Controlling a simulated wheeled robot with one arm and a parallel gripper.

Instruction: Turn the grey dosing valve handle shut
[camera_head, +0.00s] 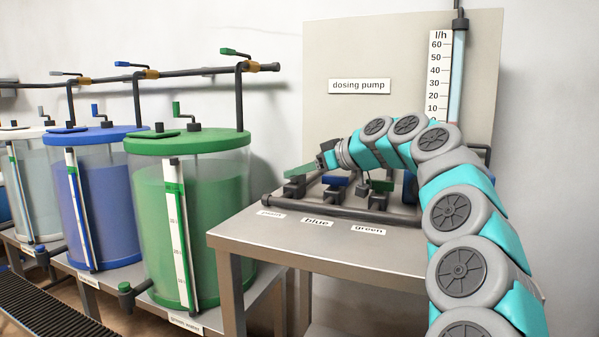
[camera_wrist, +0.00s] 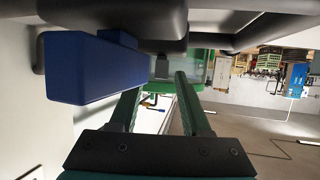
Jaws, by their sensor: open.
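My gripper (camera_head: 302,171) reaches left over the dosing valves on the bench, with its fingers apart. In the wrist view its two green fingers (camera_wrist: 161,84) are open, and I see no handle held between them. In the head view a dark valve body (camera_head: 295,188) stands just below the fingers, at the left end of the row. The blue handle (camera_head: 335,181) is to its right, and shows large at the left of the wrist view (camera_wrist: 80,68).
A dark pipe (camera_head: 340,212) runs along the front of the valves, above the blue and green labels. A dosing pump panel (camera_head: 390,60) with a flow gauge (camera_head: 439,75) stands behind. The green tank (camera_head: 190,210) and blue tank (camera_head: 108,200) stand left. The bench front (camera_head: 350,248) is clear.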

